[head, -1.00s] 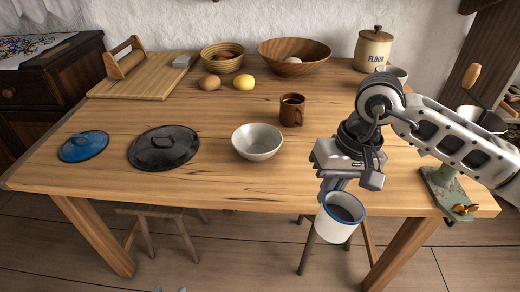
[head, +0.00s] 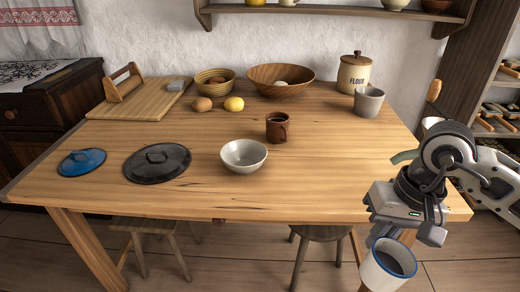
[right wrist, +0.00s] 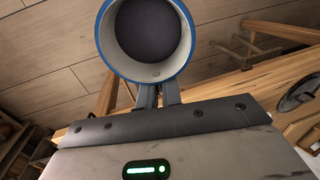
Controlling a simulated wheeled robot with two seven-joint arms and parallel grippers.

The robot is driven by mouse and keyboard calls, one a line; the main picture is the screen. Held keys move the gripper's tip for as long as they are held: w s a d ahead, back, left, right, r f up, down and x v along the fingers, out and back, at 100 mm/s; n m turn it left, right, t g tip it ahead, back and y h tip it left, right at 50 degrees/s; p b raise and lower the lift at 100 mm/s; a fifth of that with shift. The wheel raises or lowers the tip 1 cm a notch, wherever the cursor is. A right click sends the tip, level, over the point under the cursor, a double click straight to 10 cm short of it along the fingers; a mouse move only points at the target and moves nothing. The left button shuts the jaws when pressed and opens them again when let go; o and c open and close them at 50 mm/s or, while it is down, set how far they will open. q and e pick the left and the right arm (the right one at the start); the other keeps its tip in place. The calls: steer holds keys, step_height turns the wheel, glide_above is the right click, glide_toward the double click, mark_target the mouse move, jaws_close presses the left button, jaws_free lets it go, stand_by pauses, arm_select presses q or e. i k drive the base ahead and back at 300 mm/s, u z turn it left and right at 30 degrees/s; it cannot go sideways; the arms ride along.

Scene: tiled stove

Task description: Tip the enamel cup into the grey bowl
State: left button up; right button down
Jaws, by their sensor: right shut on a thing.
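The enamel cup (head: 388,266) is white with a blue rim and holds something dark. My right gripper (head: 378,236) is shut on it and holds it about upright, in front of the table's front right edge. In the right wrist view the cup (right wrist: 182,50) shows its open mouth and dark inside, with the gripper fingers (right wrist: 157,97) at its near side. The grey bowl (head: 243,156) stands on the table near the front middle, well left of the cup, and looks empty. My left gripper is not in view.
A brown mug (head: 277,127) stands just behind the bowl. A wooden bowl (head: 280,82), flour jar (head: 354,73) and grey cup (head: 368,102) stand behind. Stools (head: 320,234) are under the table.

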mark_target(242, 157)
steer(key=i, duration=0.5)
steer(key=u, duration=1.05)
steer(key=i, duration=0.5)
